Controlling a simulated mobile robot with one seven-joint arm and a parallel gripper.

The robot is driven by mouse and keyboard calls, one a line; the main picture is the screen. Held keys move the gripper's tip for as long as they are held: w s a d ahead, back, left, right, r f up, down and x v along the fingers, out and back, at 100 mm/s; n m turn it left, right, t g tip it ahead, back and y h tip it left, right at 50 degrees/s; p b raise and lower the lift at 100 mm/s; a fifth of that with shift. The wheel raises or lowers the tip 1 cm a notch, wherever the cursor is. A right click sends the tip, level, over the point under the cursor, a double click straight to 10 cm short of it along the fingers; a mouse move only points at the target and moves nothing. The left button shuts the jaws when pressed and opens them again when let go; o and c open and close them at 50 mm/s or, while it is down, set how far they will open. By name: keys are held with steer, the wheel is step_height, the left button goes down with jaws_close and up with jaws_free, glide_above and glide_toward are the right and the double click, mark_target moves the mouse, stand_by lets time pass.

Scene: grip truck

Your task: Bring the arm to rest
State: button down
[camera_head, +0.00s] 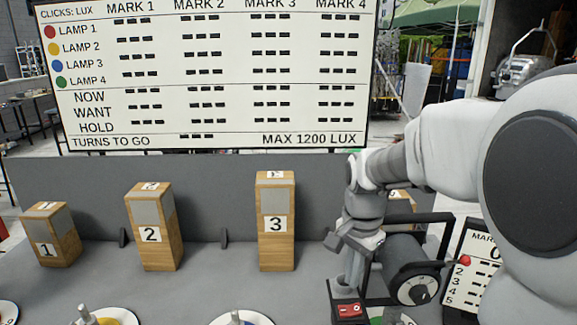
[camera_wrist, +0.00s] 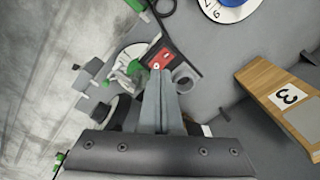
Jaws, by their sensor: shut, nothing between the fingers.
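My gripper (camera_head: 350,284) points down at the right of the grey bench, its fingers together with nothing between them. Its tips are just above or at a red rocker switch (camera_head: 348,310); I cannot tell whether they touch it. In the wrist view the closed fingers (camera_wrist: 160,76) end beside the same red switch (camera_wrist: 155,52). My arm reaches in from the right and hides part of the bench and a block behind it.
Wooden blocks numbered 1 (camera_head: 60,248), 2 (camera_head: 150,247) and 3 (camera_head: 276,250) stand along the back. A lamp with a dial (camera_head: 418,290) is right of my gripper, near a small mark board (camera_head: 482,262). A large lux board (camera_head: 205,75) stands behind. Dials line the front edge.

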steer(key=s+r+n+t, duration=0.2)
steer(key=s+n, duration=0.3)
steer(key=s, duration=0.4)
steer(key=s+r+n+t, duration=0.2)
steer(key=s+r+n, duration=0.3)
steer(key=s, duration=0.4)
steer(key=shift+r+t, duration=0.15)
steer(key=shift+t, duration=0.25)
